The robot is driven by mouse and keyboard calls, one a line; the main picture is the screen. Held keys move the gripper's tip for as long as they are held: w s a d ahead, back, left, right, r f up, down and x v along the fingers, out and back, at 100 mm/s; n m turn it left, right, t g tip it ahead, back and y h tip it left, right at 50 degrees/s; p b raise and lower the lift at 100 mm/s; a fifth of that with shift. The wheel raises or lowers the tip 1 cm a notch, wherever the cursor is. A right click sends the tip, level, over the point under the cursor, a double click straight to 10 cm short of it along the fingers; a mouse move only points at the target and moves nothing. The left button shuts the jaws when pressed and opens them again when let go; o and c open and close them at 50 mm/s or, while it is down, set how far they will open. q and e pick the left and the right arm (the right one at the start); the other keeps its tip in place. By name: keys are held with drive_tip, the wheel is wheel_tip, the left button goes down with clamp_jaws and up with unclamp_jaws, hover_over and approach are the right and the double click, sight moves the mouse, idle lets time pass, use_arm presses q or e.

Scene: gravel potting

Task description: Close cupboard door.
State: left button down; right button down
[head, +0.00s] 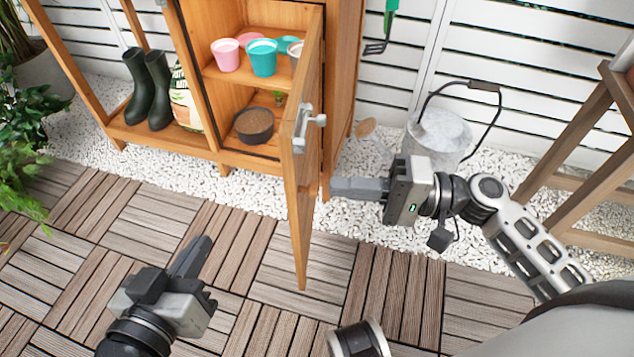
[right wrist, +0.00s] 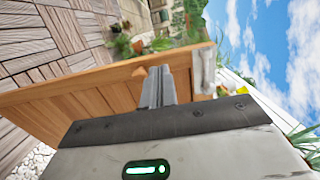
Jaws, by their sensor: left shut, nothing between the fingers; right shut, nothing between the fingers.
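The wooden cupboard door (head: 303,205) stands open, swung out toward me and seen nearly edge-on. Its grey handle (head: 309,128) is on the door's right face. The cupboard (head: 262,160) is open, with its shelves showing. My right gripper (head: 334,188) is shut and empty, just right of the door's outer face, below the handle. In the right wrist view, its fingers (right wrist: 157,84) lie in front of the door panel (right wrist: 95,95), beside the handle (right wrist: 205,70); I cannot tell if they touch. My left gripper (head: 203,242) is shut and empty, over the decking left of the door.
Pink and teal pots (head: 262,57) and a dark bowl (head: 254,125) stand inside the cupboard. Boots (head: 140,88) and a bag (head: 184,100) stand to its left. A metal bucket (head: 438,138) and a scoop (head: 368,130) are to the right. The decking in front is clear.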

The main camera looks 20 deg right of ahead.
sight(295, 182)
drive_tip(key=shift+x, duration=2.35)
drive_tip(key=shift+w+a, duration=0.1)
